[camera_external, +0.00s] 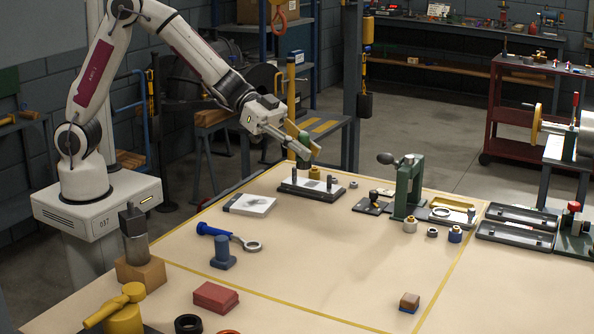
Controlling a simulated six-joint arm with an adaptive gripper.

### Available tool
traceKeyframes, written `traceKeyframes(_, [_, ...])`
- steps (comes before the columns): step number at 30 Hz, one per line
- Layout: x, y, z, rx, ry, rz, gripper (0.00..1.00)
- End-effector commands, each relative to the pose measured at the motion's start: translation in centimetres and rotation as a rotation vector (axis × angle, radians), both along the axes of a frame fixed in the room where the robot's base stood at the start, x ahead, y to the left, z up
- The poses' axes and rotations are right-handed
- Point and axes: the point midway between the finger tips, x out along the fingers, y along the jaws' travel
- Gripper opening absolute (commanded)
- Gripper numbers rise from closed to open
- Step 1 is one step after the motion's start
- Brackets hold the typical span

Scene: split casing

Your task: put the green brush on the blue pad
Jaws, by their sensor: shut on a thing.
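My gripper (312,150) is at the end of the arm, above the dark fixture plate (312,190) at the back of the table. It is shut on a small green thing (303,141), which seems to be the green brush; the fingers and the distance hide its shape. A thin blue edge (406,310), possibly the blue pad, shows under a small brown block (410,300) at the front right. The block hides most of it.
A green press (407,188) stands at the back right, with small cylinders near it. A white booklet (250,205), a blue-handled ring tool (214,230), a blue stand (222,254) and a red block (215,297) lie left. The table's middle is clear.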

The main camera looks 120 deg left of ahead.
Motion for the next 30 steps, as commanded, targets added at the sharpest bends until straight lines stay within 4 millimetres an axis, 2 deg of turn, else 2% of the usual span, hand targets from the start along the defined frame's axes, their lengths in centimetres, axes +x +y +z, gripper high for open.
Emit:
traceKeyframes(9, [-6.2, -7.6, -2.6, -0.003, 0.001, -0.301, 0.00])
traceKeyframes(15, [-10.8, -11.2, -4.4, -0.003, 0.001, -0.464, 0.00])
traceKeyframes(21, [-13.9, -13.1, -5.5, -0.002, 0.000, -0.558, 0.00])
traceKeyframes(30, [-14.9, -13.7, -5.8, 0.000, -0.001, -0.587, 0.00])
